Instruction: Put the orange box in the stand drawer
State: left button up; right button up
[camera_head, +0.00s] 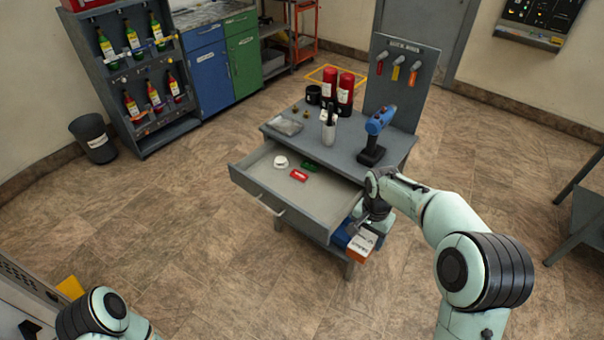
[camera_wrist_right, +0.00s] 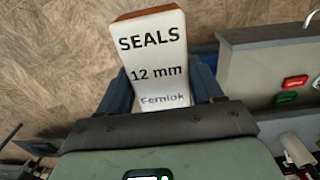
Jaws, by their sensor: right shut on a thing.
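The orange box (camera_head: 357,252) has a white face and orange sides. In the right wrist view the box (camera_wrist_right: 152,50) reads "SEALS 12 mm". My right gripper (camera_head: 359,238) is shut on it, with the blue fingers on either side. They are by the stand's front right corner, outside the drawer. The stand drawer (camera_head: 262,196) is pulled open at the front of the grey stand (camera_head: 345,157). In it lie a white round item (camera_head: 281,162), a green item (camera_head: 309,166) and a red item (camera_head: 299,175). My left gripper is out of view.
A blue drill (camera_head: 377,135), red cylinders (camera_head: 338,88), a black cup (camera_head: 313,95) and a clear bag (camera_head: 286,125) are on the stand top. A panel with hanging tools (camera_head: 402,70) rises behind. The drawer's front part is bare. Open floor lies in front.

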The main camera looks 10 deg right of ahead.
aim_at(332, 204)
jog(key=i, duration=1)
